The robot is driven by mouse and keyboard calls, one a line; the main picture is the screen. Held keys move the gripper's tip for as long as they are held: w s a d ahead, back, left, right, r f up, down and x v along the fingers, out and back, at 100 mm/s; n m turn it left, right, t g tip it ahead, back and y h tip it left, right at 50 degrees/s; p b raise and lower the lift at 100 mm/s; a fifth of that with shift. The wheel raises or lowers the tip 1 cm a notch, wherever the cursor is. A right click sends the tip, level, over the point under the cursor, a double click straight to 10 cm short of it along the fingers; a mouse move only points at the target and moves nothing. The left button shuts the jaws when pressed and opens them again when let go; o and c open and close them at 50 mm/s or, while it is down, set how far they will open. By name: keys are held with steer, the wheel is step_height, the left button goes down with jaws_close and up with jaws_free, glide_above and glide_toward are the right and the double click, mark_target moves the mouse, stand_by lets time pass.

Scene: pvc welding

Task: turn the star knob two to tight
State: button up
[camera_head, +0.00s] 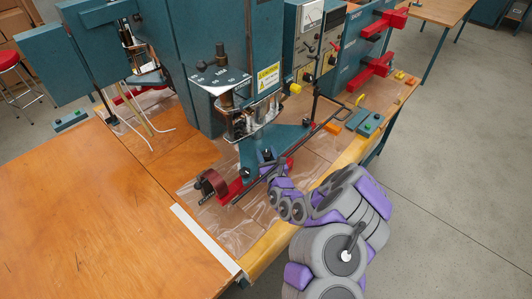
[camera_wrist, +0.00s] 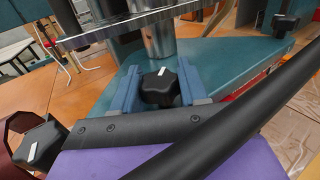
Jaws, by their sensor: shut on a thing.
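A black star knob (camera_wrist: 158,88) with a white mark on top sits on the teal machine base (camera_wrist: 225,62) in the wrist view. My gripper (camera_wrist: 158,92) has its two blue-grey fingers on either side of this knob and is shut on it. In the head view my gripper (camera_head: 268,158) is at the front end of the teal base. A second black star knob (camera_wrist: 38,145), also with a white mark, stands at the lower left of the wrist view. A third (camera_wrist: 285,22) stands at the upper right. I cannot read their numbers.
A long black bar (camera_wrist: 240,120) crosses the wrist view close to my gripper. A metal column (camera_wrist: 158,38) and a scaled plate (camera_wrist: 130,22) stand just behind the held knob. A dark red roll (camera_head: 211,183) lies at the left. The wooden table (camera_head: 100,215) at left is bare.

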steer(key=shift+h, duration=0.3)
steer(key=o, duration=1)
steer(key=shift+c, duration=0.2)
steer(key=p+v, duration=0.6)
steer(key=v, duration=1.1)
steer(key=shift+s+f, duration=0.2)
steer(key=shift+f, duration=0.1)
